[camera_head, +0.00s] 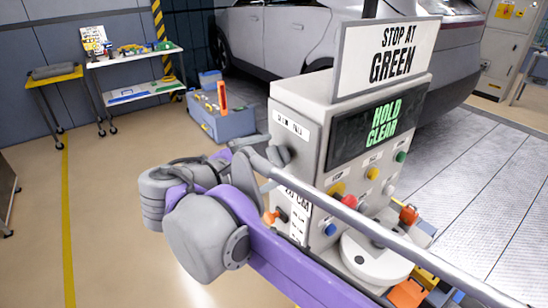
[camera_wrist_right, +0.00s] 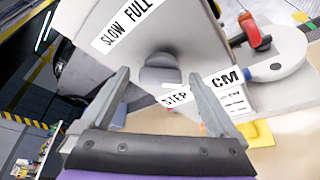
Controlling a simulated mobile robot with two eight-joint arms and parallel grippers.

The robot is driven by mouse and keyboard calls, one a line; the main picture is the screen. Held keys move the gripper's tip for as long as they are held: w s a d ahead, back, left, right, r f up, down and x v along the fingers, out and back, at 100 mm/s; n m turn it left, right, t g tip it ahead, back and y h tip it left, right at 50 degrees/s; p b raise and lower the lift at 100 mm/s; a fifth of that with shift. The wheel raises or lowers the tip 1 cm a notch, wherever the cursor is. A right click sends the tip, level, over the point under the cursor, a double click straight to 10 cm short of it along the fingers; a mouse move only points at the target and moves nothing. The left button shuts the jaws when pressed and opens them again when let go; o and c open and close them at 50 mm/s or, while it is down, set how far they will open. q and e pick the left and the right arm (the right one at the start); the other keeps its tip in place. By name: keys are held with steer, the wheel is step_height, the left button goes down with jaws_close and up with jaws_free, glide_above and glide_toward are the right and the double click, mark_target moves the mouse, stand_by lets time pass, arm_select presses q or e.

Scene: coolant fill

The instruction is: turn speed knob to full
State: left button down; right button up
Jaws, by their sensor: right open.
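The speed knob (camera_wrist_right: 162,76) is a round grey knob with a small white mark, on the side of the pale grey machine (camera_head: 310,100). A label (camera_wrist_right: 127,24) beside it reads SLOW and FULL. In the head view the knob (camera_head: 281,156) shows on the machine's left side. My right gripper (camera_head: 258,162) is just in front of it. In the wrist view its two fingers (camera_wrist_right: 160,82) are spread apart, with the knob between and beyond their tips. I cannot tell whether they touch it. My left gripper is not in view.
A display (camera_head: 378,122) reads HOLD CLEAR under a STOP AT GREEN sign (camera_head: 390,52). Coloured buttons sit below it. A long grey bar (camera_head: 400,245) crosses in front of the machine. A grey tool box (camera_head: 222,118) stands behind, left.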

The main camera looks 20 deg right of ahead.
steer(key=shift+x, duration=0.8)
steer(key=c, duration=1.4)
